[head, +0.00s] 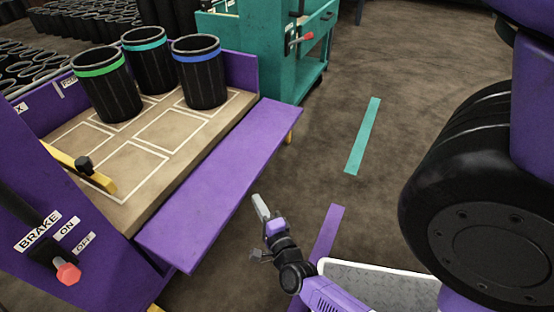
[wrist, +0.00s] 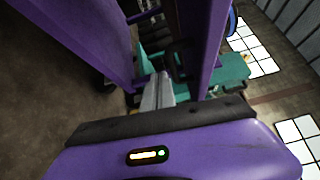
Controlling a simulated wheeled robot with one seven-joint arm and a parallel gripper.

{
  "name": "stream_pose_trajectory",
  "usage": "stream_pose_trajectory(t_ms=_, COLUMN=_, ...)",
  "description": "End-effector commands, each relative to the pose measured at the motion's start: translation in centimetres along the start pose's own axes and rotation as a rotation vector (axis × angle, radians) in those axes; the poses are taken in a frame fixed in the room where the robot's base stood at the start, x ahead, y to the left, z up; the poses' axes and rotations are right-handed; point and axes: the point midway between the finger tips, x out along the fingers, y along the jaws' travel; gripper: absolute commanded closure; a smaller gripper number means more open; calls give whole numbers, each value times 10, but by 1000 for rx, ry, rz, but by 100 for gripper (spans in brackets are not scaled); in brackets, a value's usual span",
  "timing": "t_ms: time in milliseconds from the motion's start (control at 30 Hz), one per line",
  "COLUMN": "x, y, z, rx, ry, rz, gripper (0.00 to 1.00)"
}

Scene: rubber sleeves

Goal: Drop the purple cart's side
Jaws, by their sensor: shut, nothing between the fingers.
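The purple cart (head: 220,185) fills the left of the head view. Its long purple side panel (head: 215,190) runs along the near right edge of the brown deck (head: 130,190). The panel lies outward from the deck's edge, with its broad face showing; its exact tilt is hard to tell. My gripper (head: 260,207) is right of the panel's outer edge, apart from it in the picture, with its fingers together and empty. The shut fingers also show in the wrist view (wrist: 158,92), with purple bars (wrist: 207,45) beyond them.
Three black sleeves with green (head: 102,85), teal (head: 148,60) and blue (head: 202,72) bands stand on the deck. A brake lever with a red knob (head: 68,273) is at the cart's near end. A teal cart (head: 285,60) stands behind. Brown floor (head: 330,150) is open to the right.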

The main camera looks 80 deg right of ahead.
Motion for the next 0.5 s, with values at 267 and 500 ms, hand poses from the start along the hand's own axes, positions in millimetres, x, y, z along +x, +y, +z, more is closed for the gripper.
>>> stream_pose_trajectory(t_ms=267, x=36, y=52, z=-70, rx=232, ry=91, rz=365, gripper=100)
stream_pose_trajectory(t_ms=500, x=35, y=70, z=-112, rx=596, ry=96, rz=630, gripper=100)
